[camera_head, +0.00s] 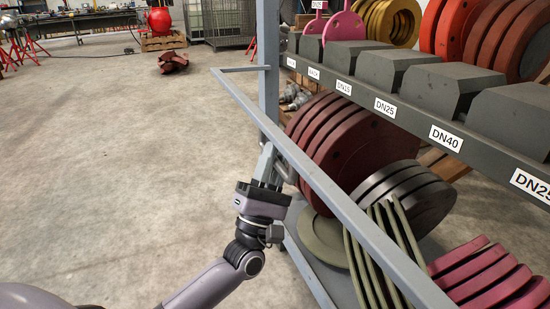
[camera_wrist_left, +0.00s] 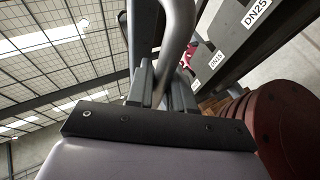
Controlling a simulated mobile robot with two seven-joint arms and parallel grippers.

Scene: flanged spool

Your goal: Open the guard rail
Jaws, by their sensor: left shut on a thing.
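The guard rail (camera_head: 310,172) is a long grey bar running diagonally across the head view, in front of the lower shelf of flanges. A short bar at its far end reaches toward the grey upright post. My left gripper (camera_head: 270,168) is just beneath the rail, pointing up. In the left wrist view a curved grey handle (camera_wrist_left: 179,35) comes down between the fingers (camera_wrist_left: 160,90), and the gripper is shut on it. How the handle joins the rail is hidden. My right gripper is not in view.
The rack's upper shelf (camera_head: 465,138) holds dark blocks above labels. Dark red flanges (camera_head: 345,145), grey flanges (camera_head: 415,195) and thin green rings (camera_head: 385,255) stand behind the rail. The concrete floor (camera_head: 130,170) to the left is mostly clear.

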